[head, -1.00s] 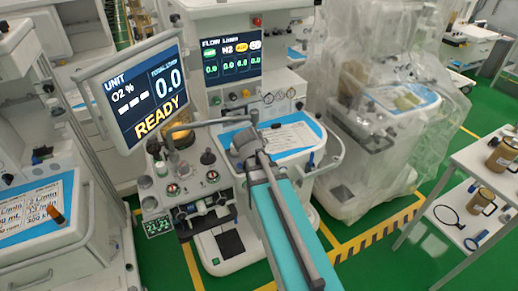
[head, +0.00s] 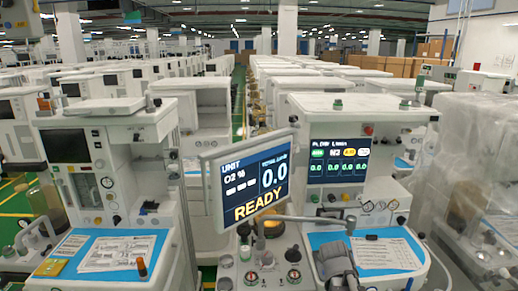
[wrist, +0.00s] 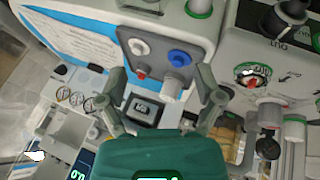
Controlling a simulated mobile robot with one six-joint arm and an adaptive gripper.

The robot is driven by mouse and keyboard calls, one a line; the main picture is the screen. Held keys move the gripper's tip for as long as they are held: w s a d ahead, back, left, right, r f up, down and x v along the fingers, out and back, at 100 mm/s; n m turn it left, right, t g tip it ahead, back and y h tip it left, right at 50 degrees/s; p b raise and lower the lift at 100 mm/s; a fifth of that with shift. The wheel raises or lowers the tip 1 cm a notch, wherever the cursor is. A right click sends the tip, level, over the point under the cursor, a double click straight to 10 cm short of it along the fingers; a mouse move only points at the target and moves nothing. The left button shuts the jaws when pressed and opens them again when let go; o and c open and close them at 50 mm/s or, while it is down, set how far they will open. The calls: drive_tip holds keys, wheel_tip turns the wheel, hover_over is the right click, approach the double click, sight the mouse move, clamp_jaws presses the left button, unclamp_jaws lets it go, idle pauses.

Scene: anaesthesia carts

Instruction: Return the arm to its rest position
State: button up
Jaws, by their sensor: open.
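My gripper (wrist: 162,82) shows in the wrist view with its two grey fingers spread apart and nothing between them. Below the fingers is its dark green body. I cannot make out the gripper clearly in the head view. The anaesthesia cart (head: 370,125) stands right of centre there, with its lit screens and the READY display (head: 252,180).
Another cart (head: 105,115) with a blue-covered work surface stands at the left. A plastic-wrapped cart (head: 475,190) is at the right. Rows of carts fill the hall behind. In the wrist view, knobs and fittings (wrist: 268,115) crowd the right side.

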drive_tip(key=s+a+f+m+g+y, duration=0.1)
drive_tip(key=s+a+f+g+y, duration=0.1)
drive_tip(key=s+a, duration=0.7)
drive_tip(key=shift+s+a+f+m+g+y, duration=0.15)
drive_tip(key=shift+s+a+m+g+y, duration=0.2)
drive_tip(key=shift+a+g+y, duration=0.7)
